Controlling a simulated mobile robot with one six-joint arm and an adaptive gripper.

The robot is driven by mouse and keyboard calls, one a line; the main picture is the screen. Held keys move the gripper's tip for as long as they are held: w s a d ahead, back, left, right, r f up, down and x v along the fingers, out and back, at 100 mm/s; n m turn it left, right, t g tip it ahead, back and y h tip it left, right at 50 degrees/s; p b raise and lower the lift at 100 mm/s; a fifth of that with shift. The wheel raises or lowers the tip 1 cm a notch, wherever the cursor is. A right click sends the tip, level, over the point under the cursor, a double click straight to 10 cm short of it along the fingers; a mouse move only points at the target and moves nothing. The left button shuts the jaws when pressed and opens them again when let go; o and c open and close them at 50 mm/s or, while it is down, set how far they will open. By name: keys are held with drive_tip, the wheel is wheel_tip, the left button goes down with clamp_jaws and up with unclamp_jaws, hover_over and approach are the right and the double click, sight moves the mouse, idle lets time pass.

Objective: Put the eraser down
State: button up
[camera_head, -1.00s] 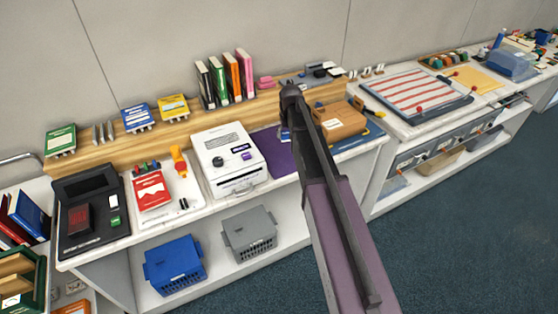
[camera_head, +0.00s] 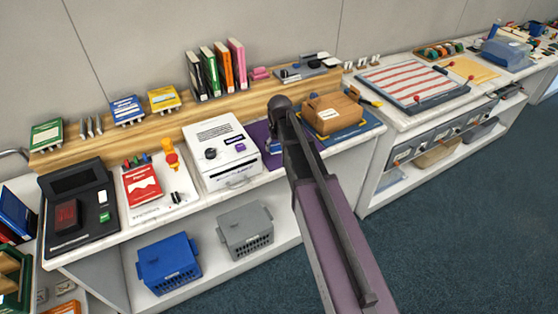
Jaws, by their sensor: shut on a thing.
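My arm reaches up from the bottom right, over the white counter (camera_head: 215,187), and its dark upper joint stands in front of the purple mat (camera_head: 256,134). My gripper does not show; the arm hides whatever is beyond that joint. I cannot make out an eraser held by me. Small pink blocks (camera_head: 260,73) lie on the wooden ledge (camera_head: 225,104) behind the counter; I cannot tell whether they are erasers.
A white boxy device (camera_head: 224,151) stands left of the mat. A brown case (camera_head: 332,112) sits on a blue tray (camera_head: 362,126) to the right. Upright books (camera_head: 216,67) stand on the ledge. Blue (camera_head: 168,262) and grey (camera_head: 244,229) baskets sit on the lower shelf.

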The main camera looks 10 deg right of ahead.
drive_tip(key=s+a+f+n+b, duration=0.1)
drive_tip(key=s+a+f+b, duration=0.1)
drive_tip(key=s+f+b, duration=0.2)
drive_tip(key=s+f, duration=0.1)
drive_tip(key=s, duration=0.2)
drive_tip(key=shift+a+n, duration=0.3)
drive_tip(key=shift+n, duration=0.1)
drive_tip(key=shift+w, duration=0.1)
drive_tip(key=b, duration=0.1)
hover_over(279, 155)
drive_tip(key=s, duration=0.1)
drive_tip(key=shift+a+f, duration=0.1)
drive_tip(key=shift+f, duration=0.6)
drive_tip(key=shift+w+f, duration=0.1)
drive_tip(key=shift+w, duration=0.5)
wheel_tip(279, 155, down, 4)
drive_tip(key=b, duration=0.4)
drive_tip(key=shift+r, duration=0.25)
